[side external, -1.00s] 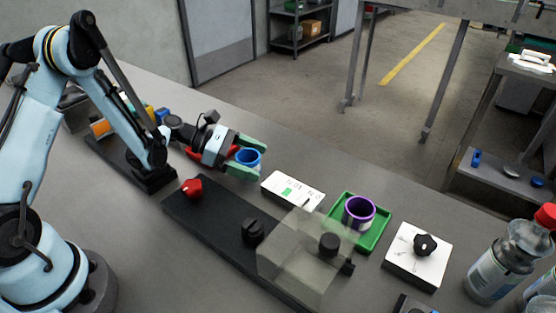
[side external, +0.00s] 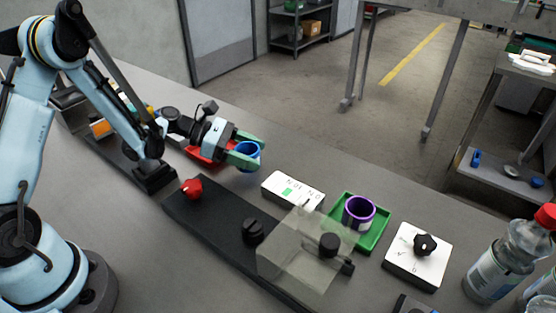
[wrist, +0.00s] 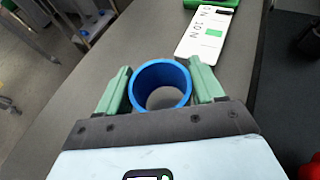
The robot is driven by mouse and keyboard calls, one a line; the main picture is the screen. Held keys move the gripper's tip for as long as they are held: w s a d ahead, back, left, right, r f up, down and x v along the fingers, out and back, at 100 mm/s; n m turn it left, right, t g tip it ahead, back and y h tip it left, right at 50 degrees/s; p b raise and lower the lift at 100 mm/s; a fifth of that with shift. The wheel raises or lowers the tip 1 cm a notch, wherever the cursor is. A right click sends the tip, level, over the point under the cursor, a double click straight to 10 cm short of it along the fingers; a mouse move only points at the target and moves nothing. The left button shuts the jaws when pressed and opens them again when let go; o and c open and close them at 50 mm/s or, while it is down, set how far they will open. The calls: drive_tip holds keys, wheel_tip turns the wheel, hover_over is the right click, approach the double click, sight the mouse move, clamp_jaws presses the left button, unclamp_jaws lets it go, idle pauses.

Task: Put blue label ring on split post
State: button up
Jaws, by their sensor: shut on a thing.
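The blue label ring (side external: 248,151) is held between the green fingers of my gripper (side external: 246,151), above the grey table and behind the black base. In the wrist view, the ring (wrist: 160,66) sits between the two fingertips of my gripper (wrist: 160,88), and grey table shows through its opening. The ring looks somewhat tilted in the side view. A short black post (side external: 253,231) stands on the long black base (side external: 215,216), apart from the ring; I cannot tell for certain whether it is the split post.
A red knob (side external: 192,188) and a clear cover (side external: 297,262) sit on the black base. A white card (side external: 292,190) lies nearby. A purple ring (side external: 359,212) stands in a green tray (side external: 375,236). Right of these are a white plate with a black knob (side external: 425,245) and bottles (side external: 489,271).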

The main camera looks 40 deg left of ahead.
drive_tip(key=shift+r, duration=0.9)
drive_tip(key=s+d+r, duration=0.7)
drive_tip(key=d, duration=0.3)
drive_tip(key=r+m+g+h, duration=0.2)
drive_tip(key=m+g, duration=0.7)
drive_tip(key=g, duration=0.1)
hover_over(254, 226)
drive_tip(key=shift+y, duration=0.3)
drive_tip(key=shift+f, duration=4.85)
drive_tip(key=o, duration=1.1)
